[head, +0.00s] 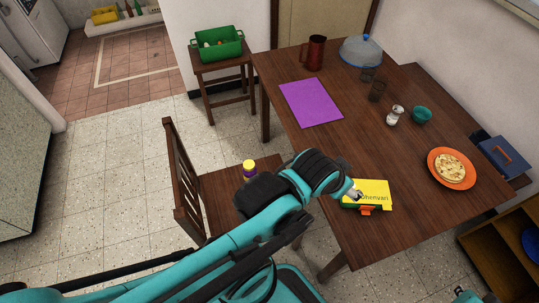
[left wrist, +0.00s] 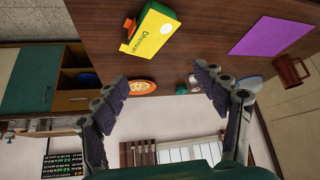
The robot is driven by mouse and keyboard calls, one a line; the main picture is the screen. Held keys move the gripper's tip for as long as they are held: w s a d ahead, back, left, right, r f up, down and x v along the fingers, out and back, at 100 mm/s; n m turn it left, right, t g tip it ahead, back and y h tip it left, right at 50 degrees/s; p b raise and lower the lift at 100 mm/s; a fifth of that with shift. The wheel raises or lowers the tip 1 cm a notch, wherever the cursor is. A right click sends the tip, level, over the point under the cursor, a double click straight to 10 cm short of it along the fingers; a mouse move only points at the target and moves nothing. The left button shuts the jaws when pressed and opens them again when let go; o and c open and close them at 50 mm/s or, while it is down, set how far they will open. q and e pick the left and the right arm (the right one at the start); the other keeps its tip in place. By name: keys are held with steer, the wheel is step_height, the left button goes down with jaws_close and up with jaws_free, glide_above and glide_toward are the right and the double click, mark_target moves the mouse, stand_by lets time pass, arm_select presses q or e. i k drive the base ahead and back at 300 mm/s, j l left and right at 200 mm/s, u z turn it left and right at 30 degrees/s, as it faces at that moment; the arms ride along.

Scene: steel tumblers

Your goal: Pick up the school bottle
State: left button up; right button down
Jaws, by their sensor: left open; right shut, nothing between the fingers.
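A small bottle (head: 249,170) with a yellow cap and a dark purple body, which I take for the school bottle, stands on the chair seat. My left arm passes just in front of it. My left gripper (left wrist: 160,78) is open and empty in the left wrist view; in the head view its wrist is over the table edge, with a fingertip by a yellow box, and I cannot tell if they touch. The bottle is not seen in the left wrist view. My right gripper (head: 464,294) shows only in part at the bottom right edge, shut and empty, away from the bottle.
The yellow lettered box (head: 373,194) with an orange clasp lies near the table's front edge. The wooden chair (head: 186,185) has a slatted back. The table (head: 400,225) also bears a purple mat (head: 311,103), a red jug (head: 314,52) and an orange plate (head: 434,172).

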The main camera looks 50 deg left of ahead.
mark_target(247, 175)
steer(key=u, duration=2.05)
steer(key=j+z, duration=0.2)
steer(key=z, duration=0.25)
steer(key=k+j+z, duration=0.15)
steer(key=z, duration=0.3)
steer(key=k+j+z, duration=0.1)
steer(key=z, duration=0.35)
